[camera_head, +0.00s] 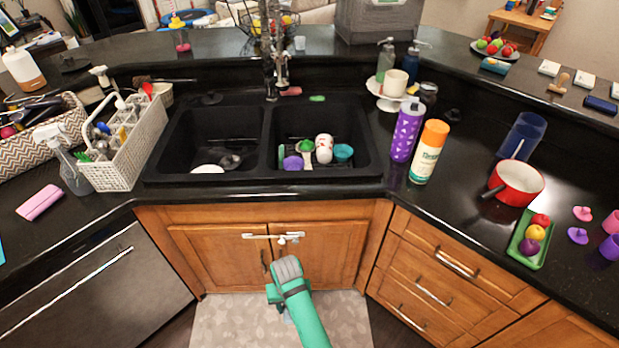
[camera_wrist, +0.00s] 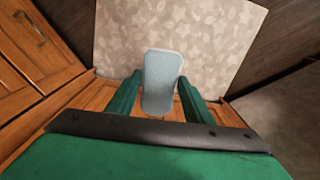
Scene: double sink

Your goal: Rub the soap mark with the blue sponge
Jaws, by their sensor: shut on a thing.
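My gripper (camera_wrist: 159,82) has two green fingers, shut on the light blue sponge (camera_wrist: 160,68) in the wrist view. The sponge stands out past the fingertips, over the floor mat. In the head view my green arm reaches up from the bottom edge, and my gripper is low in front of the sink cabinet, below the counter. The fingers and sponge are mostly hidden there by my arm. I cannot make out a soap mark for certain in either view.
The black double sink (camera_head: 268,110) holds a dish in its left basin, and a cup and small bowls in its right. A white caddy (camera_head: 130,148) stands left of it. A purple bottle (camera_head: 403,132) and an orange-capped can (camera_head: 428,155) stand right. Cabinet handles (camera_head: 275,237) project near my gripper.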

